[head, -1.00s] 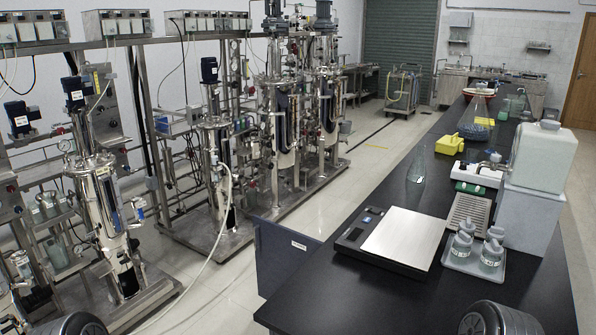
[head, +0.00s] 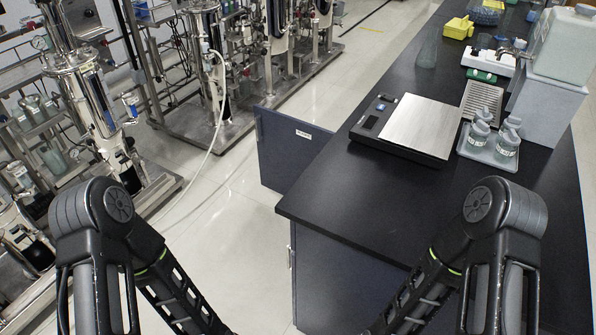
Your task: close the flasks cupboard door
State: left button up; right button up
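A dark blue-grey cupboard door (head: 283,155) with a small white label (head: 304,134) stands open in the head view. It sticks out to the left from the side of the black-topped bench, over the pale floor. The label is too small to read, so I cannot tell from it that this is the flasks cupboard. The cupboard's inside is hidden by the bench top. Both my arms show at the bottom of the view, but their grippers are out of the picture below.
The black bench (head: 320,202) has a scale (head: 422,125), a tray of bottles (head: 474,151) and a flask (head: 428,52) on it. A grey cupboard front (head: 335,275) lies below its near end.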

aim_at(287, 144)
jog(key=i+j+u, duration=0.3)
jog(key=j+u, duration=0.15)
jog(key=j, duration=0.15)
jog(key=i+j+u, duration=0.8)
jog(key=u, duration=0.15)
jog(key=i+j+z, duration=0.1)
jog(key=i+z, duration=0.2)
jog(key=i+j+z, duration=0.2)
jog(key=i+z, duration=0.15)
jog(key=i, duration=0.15)
jog(key=i+l+z, duration=0.15)
jog(key=i+z, duration=0.15)
jog(key=z, duration=0.2)
jog(key=i+z, duration=0.3)
jog(key=z, duration=0.15)
jog(key=i+z, duration=0.3)
jog(key=z, duration=0.2)
jog(key=i+j+z, duration=0.2)
jog(key=z, duration=0.25)
jog(key=i+j+z, duration=0.35)
jog(key=i+l, duration=0.1)
